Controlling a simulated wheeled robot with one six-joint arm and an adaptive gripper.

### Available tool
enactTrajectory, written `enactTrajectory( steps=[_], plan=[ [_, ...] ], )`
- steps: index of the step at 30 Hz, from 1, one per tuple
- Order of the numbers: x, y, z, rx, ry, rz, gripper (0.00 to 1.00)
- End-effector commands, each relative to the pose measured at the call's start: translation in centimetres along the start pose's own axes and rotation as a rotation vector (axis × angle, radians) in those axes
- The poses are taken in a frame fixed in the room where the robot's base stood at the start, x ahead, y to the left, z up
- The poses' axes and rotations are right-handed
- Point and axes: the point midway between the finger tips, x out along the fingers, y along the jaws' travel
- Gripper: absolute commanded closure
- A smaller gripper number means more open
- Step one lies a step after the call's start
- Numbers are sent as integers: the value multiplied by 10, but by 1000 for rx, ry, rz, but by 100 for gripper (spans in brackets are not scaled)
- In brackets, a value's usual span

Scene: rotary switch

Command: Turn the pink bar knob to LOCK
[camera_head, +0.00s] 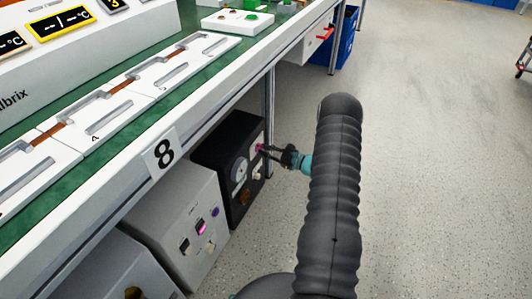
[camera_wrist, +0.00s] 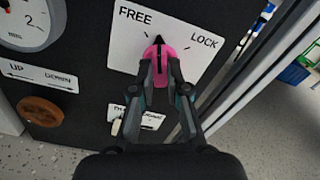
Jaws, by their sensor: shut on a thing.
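The pink bar knob (camera_wrist: 157,52) sits on a white plate (camera_wrist: 186,35) on the front of a black box, with FREE printed at upper left and LOCK at upper right. Its tip and small dark pointer face nearly straight up in the wrist view, between the two words. My gripper (camera_wrist: 160,72) is shut on the knob, one finger on each side, covering its lower part. In the head view the knob shows as a small pink spot (camera_head: 259,148), with my gripper (camera_head: 266,150) reaching it from the right.
The black box (camera_head: 222,147) stands under a green-topped bench (camera_head: 163,88). A dial gauge (camera_wrist: 28,22), an UP/DOWN plate (camera_wrist: 42,76), a brown round knob (camera_wrist: 40,111) and a lower toggle plate (camera_wrist: 117,114) share its face. A grey box (camera_head: 170,214) stands beside it. Open floor (camera_head: 430,150) lies to the right.

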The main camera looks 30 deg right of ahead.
Motion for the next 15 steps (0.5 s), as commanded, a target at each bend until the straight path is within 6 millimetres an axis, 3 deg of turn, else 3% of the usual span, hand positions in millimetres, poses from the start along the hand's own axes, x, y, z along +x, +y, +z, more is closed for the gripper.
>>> enactTrajectory(
  steps=[15],
  plan=[
    [0,1,0,490,0,1,100]
  ],
)
